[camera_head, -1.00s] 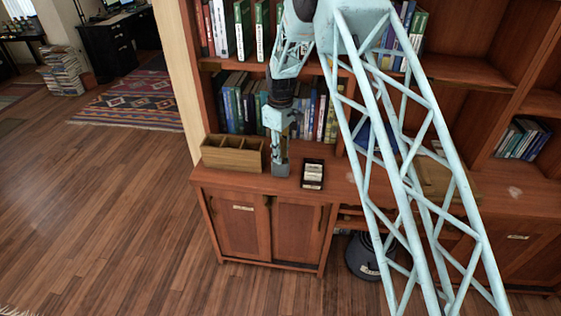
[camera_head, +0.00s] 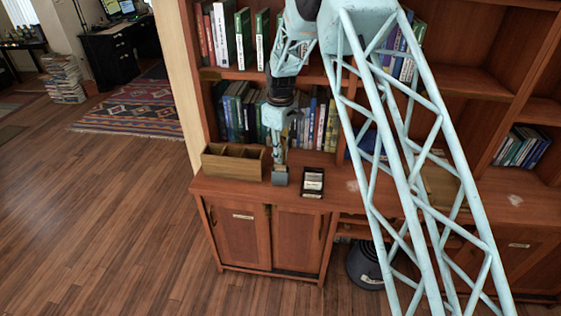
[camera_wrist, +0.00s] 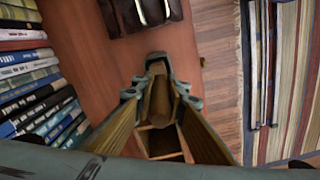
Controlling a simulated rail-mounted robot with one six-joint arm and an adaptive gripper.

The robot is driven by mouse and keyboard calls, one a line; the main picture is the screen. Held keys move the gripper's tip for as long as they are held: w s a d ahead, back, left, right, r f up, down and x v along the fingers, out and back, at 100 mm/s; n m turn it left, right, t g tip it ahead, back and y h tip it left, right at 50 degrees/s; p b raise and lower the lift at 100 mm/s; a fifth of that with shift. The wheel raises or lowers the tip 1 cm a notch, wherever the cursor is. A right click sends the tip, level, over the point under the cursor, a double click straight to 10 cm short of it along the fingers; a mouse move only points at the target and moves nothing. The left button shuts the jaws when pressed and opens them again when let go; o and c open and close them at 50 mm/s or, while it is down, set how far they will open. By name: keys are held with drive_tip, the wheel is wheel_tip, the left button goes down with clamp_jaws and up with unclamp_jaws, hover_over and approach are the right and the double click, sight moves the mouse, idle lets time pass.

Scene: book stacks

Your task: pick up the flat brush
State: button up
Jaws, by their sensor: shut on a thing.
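My gripper (camera_head: 281,157) points down over the cabinet top, between the wooden box and the black card tray. In the wrist view my gripper (camera_wrist: 157,82) is shut on a brown, rounded piece, which I take to be the handle of the flat brush (camera_wrist: 160,102). The fingers hide part of it, and I cannot make out its bristles. In the head view a small grey block (camera_head: 280,178) shows right below the gripper. I cannot tell whether it is part of what is held.
The black card tray (camera_head: 313,183) lies close on the right. Books (camera_head: 240,113) line the shelf behind. Open floor lies in front.

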drive_tip(key=shift+r, duration=2.95)
